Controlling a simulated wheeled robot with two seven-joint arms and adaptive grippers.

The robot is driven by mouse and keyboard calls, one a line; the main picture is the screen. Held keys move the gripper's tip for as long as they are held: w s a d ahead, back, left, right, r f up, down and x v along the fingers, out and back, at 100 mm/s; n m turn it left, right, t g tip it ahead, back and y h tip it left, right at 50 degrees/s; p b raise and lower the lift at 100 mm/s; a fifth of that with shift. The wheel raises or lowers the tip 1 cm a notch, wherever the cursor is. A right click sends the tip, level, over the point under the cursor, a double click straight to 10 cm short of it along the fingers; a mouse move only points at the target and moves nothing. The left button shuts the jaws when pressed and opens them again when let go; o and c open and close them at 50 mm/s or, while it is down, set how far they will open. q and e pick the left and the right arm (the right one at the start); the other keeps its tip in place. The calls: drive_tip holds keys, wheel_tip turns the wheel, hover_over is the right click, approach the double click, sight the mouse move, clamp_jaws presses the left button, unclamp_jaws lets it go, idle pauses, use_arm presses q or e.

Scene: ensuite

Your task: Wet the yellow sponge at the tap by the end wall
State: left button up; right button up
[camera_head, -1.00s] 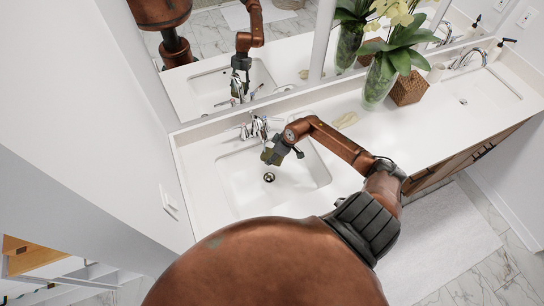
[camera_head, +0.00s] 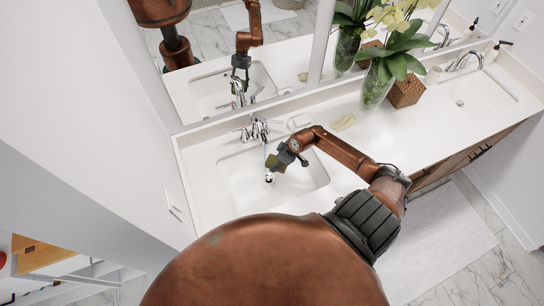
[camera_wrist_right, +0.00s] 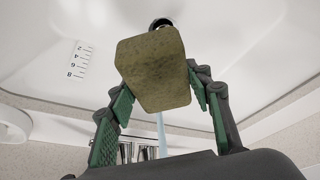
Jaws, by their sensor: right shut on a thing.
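The yellow sponge (camera_head: 277,163) looks dull olive-yellow and is held over the basin of the near sink (camera_head: 307,181). My right gripper (camera_head: 283,156) is shut on it; in the right wrist view the sponge (camera_wrist_right: 152,70) sits between the green finger pads. The chrome tap (camera_head: 258,129) by the end wall (camera_head: 120,110) stands behind the basin, just left of the gripper. A thin pale streak like running water (camera_wrist_right: 161,134) shows below the sponge in the wrist view. Whether it touches the sponge is unclear. My left gripper is out of view.
A white dish (camera_head: 299,121) and a pale yellow item (camera_head: 344,122) lie on the counter right of the tap. A glass vase with flowers (camera_head: 376,85) and a wicker box (camera_head: 406,91) stand farther right. The mirror (camera_head: 285,45) borders the counter's back.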

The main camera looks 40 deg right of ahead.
sight(280, 169)
drive_tip(key=shift+s+a+r+p, duration=0.1)
drive_tip(key=shift+s+a+p, duration=0.15)
drive_tip(key=shift+s+p, duration=0.35)
drive_tip(key=shift+s+a+f+p, duration=0.1)
drive_tip(key=shift+s+a+p, duration=0.15)
drive_tip(key=shift+s+p, duration=0.35)
drive_tip(key=shift+s+a+r+p, duration=0.1)
drive_tip(key=shift+s+a+p, duration=0.15)
drive_tip(key=shift+s+p, duration=0.35)
drive_tip(key=shift+s+a, duration=0.15)
drive_tip(key=shift+s, duration=0.2)
drive_tip(key=s+a+r+p, duration=0.1)
drive_tip(key=s+r+p, duration=0.2)
drive_tip(key=s+p, duration=0.1)
drive_tip(key=shift+s+a+r, duration=0.3)
drive_tip(key=shift+a+r, duration=0.05)
drive_tip(key=shift+r, duration=0.05)
